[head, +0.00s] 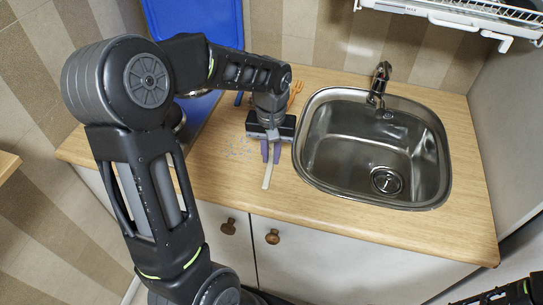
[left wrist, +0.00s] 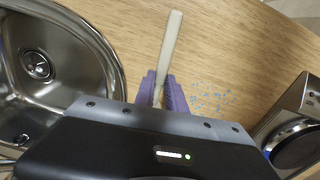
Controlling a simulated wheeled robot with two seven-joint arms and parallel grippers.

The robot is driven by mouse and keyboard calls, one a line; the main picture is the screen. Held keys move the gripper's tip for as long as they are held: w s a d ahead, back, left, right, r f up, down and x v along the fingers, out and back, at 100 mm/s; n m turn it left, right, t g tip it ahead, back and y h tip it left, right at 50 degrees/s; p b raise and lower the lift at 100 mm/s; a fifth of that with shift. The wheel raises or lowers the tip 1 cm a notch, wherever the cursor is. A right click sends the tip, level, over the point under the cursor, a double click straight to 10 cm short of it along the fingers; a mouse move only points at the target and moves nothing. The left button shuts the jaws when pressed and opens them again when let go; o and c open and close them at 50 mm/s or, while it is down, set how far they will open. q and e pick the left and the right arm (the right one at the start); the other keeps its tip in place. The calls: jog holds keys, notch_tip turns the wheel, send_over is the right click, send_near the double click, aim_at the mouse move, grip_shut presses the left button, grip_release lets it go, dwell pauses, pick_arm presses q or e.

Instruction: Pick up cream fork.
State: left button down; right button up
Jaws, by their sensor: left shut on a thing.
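The cream fork (head: 267,178) shows as a pale cream handle sticking out from my left gripper (head: 270,155) toward the front edge of the wooden counter. My left gripper's purple fingers are shut on it. The left wrist view also shows the cream handle (left wrist: 171,40) between the purple fingers (left wrist: 160,92), pointing away from the gripper. The fork's head is hidden by the gripper. I cannot tell whether the fork touches the counter. My right gripper is not in view; only part of my right arm shows at the bottom right corner.
The steel sink (head: 375,148) with its tap (head: 380,80) lies right of the gripper. An orange utensil (head: 295,92) lies behind it. A metal appliance (left wrist: 300,115) stands beside it. A blue panel (head: 200,20) stands at the back. A dish rack (head: 470,15) hangs upper right.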

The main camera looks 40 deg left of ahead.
aim_at(272, 160)
pick_arm(q)
notch_tip(272, 160, up, 10)
jog(key=b, duration=0.1)
dwell(0.4)
dwell(0.6)
